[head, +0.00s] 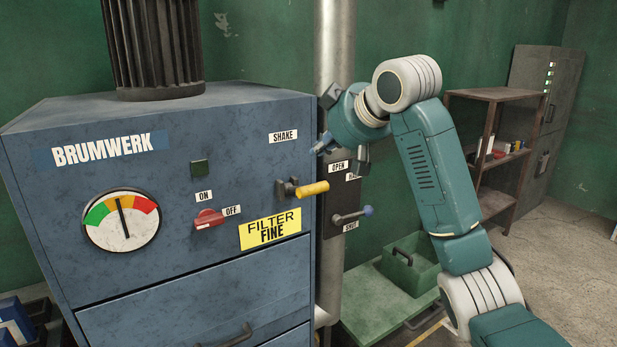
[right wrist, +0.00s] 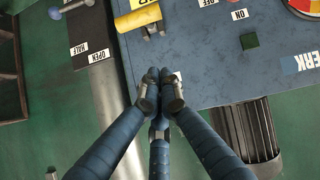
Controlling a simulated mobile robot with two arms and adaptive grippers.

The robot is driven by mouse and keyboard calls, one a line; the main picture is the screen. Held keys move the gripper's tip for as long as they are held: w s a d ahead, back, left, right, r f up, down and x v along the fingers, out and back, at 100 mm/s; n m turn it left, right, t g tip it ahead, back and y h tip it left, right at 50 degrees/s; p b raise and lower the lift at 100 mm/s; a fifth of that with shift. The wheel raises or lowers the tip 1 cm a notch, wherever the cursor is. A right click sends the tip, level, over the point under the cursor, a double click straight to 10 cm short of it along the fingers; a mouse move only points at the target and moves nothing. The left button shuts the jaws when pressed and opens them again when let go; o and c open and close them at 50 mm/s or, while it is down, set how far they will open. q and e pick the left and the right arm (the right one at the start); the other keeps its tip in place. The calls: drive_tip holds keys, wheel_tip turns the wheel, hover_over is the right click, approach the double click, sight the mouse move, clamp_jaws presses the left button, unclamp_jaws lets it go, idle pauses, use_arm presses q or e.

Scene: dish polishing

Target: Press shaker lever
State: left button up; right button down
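The shaker lever is a yellow cylindrical handle (head: 313,189) on a dark mount on the front of the blue machine, below the SHAKE label (head: 283,137). The yellow handle also shows at the top of the right wrist view (right wrist: 138,18). My right gripper (head: 320,147) is above the lever, near the machine's front right edge, apart from the handle. In the right wrist view its fingertips (right wrist: 160,88) are drawn together with nothing between them. My left gripper is not in view.
A red ON/OFF knob (head: 208,219) and a dial gauge (head: 122,220) are left of the lever. A vertical pipe (head: 336,45) and a blue-knobbed OPEN/SHUT lever (head: 353,214) stand close on the right. A green bin (head: 411,265) sits lower right.

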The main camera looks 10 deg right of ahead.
drive_tip(key=p, duration=0.5)
hover_over(300, 189)
drive_tip(key=w+d, duration=0.1)
drive_tip(key=w, duration=0.1)
wheel_tip(300, 189, down, 5)
drive_tip(key=shift+d+r, duration=0.1)
drive_tip(key=shift+d, duration=0.05)
drive_tip(key=f, duration=0.1)
drive_tip(key=f+p, duration=0.1)
drive_tip(key=f, duration=0.1)
drive_tip(key=shift+d+f, duration=0.15)
drive_tip(key=shift+d, duration=0.15)
drive_tip(key=shift+s+d+f+p, duration=0.3)
drive_tip(key=shift+f+p, duration=0.2)
drive_tip(key=shift+f, duration=0.05)
drive_tip(key=shift+w+f, duration=0.1)
drive_tip(key=shift+a, duration=0.1)
